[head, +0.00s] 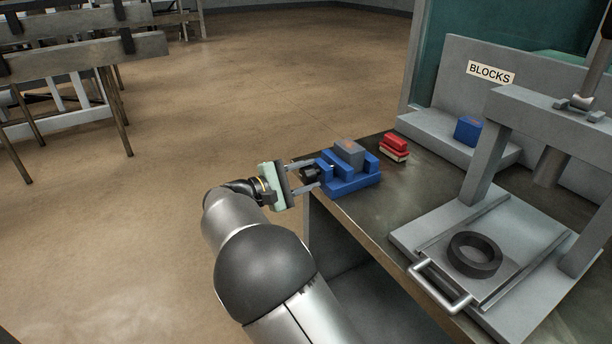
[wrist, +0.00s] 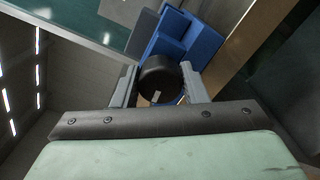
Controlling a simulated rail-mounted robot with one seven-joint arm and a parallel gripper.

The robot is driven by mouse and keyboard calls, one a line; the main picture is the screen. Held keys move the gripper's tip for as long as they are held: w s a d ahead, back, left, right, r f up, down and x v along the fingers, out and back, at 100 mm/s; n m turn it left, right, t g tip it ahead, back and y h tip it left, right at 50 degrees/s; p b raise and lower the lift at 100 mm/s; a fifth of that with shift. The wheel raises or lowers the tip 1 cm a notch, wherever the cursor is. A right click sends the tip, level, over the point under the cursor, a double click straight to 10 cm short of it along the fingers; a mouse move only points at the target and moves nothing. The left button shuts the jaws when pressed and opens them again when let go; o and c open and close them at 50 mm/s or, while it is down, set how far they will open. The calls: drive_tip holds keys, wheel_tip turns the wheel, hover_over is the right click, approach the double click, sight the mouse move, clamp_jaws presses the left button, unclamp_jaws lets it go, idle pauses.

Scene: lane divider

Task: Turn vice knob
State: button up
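The blue vice (head: 352,184) sits on the near left corner of the bench, with a grey block (head: 349,152) in its jaws. Its black round knob (head: 311,174) sticks out to the left, past the bench edge. My gripper (head: 308,177) reaches the knob from the left, one finger on either side of it. In the wrist view the black knob (wrist: 160,76) lies between the two grey fingers, in front of the blue vice body (wrist: 186,38). The fingers are spread about the knob's width; I cannot tell whether both touch it.
Red and cream blocks (head: 395,147) lie behind the vice. A grey stand labelled BLOCKS (head: 492,75) holds a blue block (head: 467,131). A press with a handled tray (head: 440,287) and a black ring (head: 475,254) stands at right.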

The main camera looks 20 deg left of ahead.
drive_tip(key=shift+o, duration=1.4)
drive_tip(key=v, duration=1.7)
drive_tip(key=shift+s+p, duration=0.2)
drive_tip(key=shift+p, duration=0.2)
drive_tip(key=shift+w+a, duration=0.1)
